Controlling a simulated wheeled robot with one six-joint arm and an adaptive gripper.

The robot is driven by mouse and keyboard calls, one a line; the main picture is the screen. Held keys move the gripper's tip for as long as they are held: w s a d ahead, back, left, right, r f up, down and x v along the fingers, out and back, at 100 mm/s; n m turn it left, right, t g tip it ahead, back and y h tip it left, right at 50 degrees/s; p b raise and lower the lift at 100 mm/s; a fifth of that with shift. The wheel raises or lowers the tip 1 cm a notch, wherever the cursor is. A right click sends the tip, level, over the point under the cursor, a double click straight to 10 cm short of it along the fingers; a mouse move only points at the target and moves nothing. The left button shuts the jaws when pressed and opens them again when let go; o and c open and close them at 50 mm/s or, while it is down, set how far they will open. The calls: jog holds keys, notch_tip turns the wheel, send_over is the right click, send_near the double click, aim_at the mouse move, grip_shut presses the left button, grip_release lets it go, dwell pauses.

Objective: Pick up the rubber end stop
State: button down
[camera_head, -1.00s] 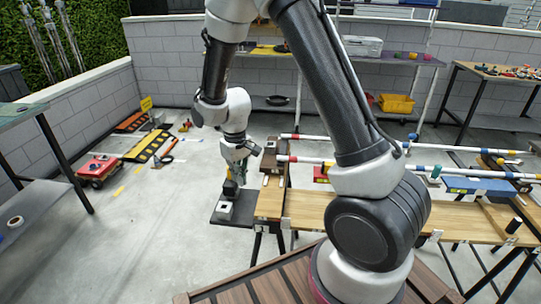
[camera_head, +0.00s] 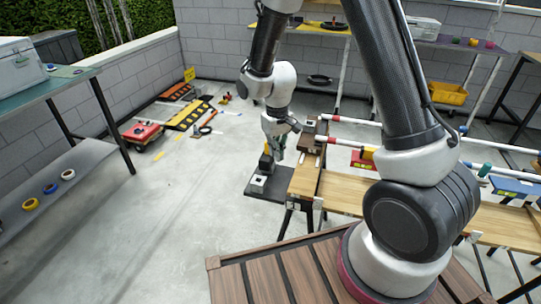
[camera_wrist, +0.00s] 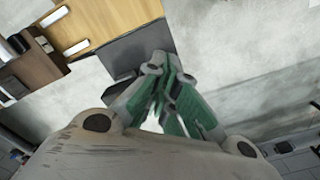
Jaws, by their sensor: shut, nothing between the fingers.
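My gripper (camera_head: 279,153) hangs over the dark board at the left end of the wooden bench, fingers pointing down. It is shut and empty; its green-padded fingers meet in the wrist view (camera_wrist: 163,66). A small dark block with a pale square face (camera_head: 258,183) sits on the dark board (camera_head: 283,193), just below and left of the fingers. A yellow and black item (camera_head: 265,163) shows beside the fingers, partly hidden by them. I cannot tell for certain which thing is the rubber end stop.
The wooden bench (camera_head: 342,194) runs right, with white pipes (camera_head: 350,121) above it. A red wheeled box (camera_head: 142,134) and a black-yellow ramp (camera_head: 187,115) lie on the floor at back left. Shelves (camera_head: 75,160) stand at left. The concrete floor between is clear.

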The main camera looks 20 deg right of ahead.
aim_at(267, 155)
dwell(0.4)
